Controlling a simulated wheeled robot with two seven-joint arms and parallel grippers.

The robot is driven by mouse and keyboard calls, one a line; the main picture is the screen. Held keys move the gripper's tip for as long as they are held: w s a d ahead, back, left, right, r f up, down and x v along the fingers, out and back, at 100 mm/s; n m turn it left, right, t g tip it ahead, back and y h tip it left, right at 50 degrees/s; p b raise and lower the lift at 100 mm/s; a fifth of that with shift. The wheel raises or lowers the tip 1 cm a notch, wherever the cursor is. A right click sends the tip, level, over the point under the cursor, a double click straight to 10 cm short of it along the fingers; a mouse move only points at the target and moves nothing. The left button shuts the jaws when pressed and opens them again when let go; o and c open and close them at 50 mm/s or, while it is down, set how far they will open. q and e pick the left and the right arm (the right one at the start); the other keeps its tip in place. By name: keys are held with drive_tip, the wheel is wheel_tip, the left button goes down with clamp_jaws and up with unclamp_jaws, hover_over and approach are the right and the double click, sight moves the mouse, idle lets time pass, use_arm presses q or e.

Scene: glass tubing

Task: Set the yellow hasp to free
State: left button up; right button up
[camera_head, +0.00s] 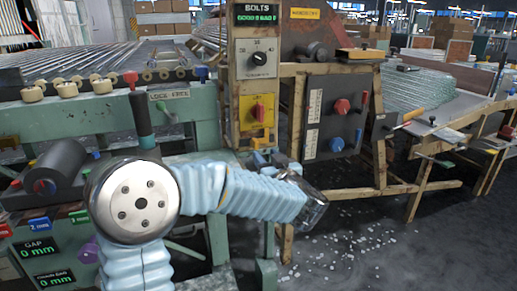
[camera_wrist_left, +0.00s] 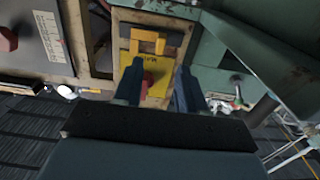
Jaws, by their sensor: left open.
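The yellow hasp (camera_wrist_left: 148,41) shows in the left wrist view as a small yellow loop at the upper edge of a yellow plate (camera_wrist_left: 133,60). A red knob (camera_wrist_left: 147,78) on that plate is partly covered by my fingers. In the head view the left gripper (camera_head: 268,160) is just below the plate.
A grey panel (camera_head: 325,138) with red and blue knobs is right of the post. A green machine frame (camera_head: 190,107) stands to the left. The wooden frame (camera_head: 383,150) is further right. White bits (camera_head: 345,245) litter the floor.

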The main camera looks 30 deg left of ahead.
sight(257, 145)
use_arm(q)
drive_tip(key=x, duration=0.7)
drive_tip(key=shift+w+a, duration=0.1)
drive_tip(key=shift+f, duration=0.1)
clamp_jaws()
